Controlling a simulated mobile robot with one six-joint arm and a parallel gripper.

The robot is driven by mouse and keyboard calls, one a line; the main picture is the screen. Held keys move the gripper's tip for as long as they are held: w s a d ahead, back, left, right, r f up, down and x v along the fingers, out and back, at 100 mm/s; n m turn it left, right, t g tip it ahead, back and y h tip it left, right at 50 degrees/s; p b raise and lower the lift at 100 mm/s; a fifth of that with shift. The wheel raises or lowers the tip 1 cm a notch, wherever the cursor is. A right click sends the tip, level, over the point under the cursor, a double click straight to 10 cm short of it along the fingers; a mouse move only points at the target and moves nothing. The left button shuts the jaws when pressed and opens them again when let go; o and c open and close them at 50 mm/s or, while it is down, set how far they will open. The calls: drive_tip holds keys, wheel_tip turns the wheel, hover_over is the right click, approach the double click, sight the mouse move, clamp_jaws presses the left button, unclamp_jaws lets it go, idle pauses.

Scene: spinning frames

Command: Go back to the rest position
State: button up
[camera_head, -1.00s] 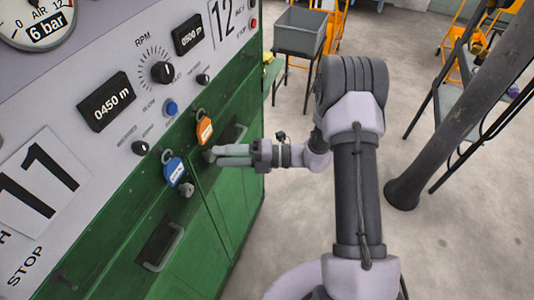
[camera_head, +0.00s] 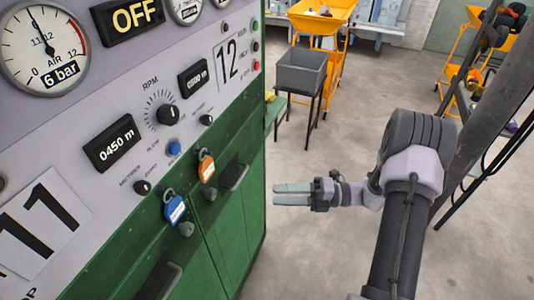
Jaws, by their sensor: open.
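My gripper (camera_head: 292,194) is in the middle of the view, its two grey fingers pointing left toward the green cabinet front. It is open, with nothing between the fingers. The fingertips are apart from the cabinet, a little right of its edge. My arm comes in from the lower right and bends back to the left at the wrist. The machine's control panel (camera_head: 100,185) with its green cabinet (camera_head: 240,225) fills the left side. An orange tag (camera_head: 206,169) and a blue tag (camera_head: 174,210) hang on the cabinet front.
A grey bin (camera_head: 300,70) stands on a dark stand behind my gripper. Orange trolleys (camera_head: 322,22) stand at the back. A dark column (camera_head: 482,95) rises at the right. The concrete floor (camera_head: 350,120) between them is clear.

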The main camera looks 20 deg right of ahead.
drive_tip(key=s+a+r+n+g+h+b, duration=0.2)
drive_tip(key=s+a+n+g+h+b, duration=0.6)
drive_tip(key=n, duration=1)
drive_tip(key=s+n+t+h+b, duration=0.7)
drive_tip(key=s+n+t+b, duration=0.1)
drive_tip(key=n, duration=0.7)
drive_tip(key=s+b, duration=0.1)
drive_tip(key=s, duration=0.1)
drive_tip(key=shift+s+d+f+t, duration=0.3)
drive_tip(key=shift+s+d+t, duration=0.1)
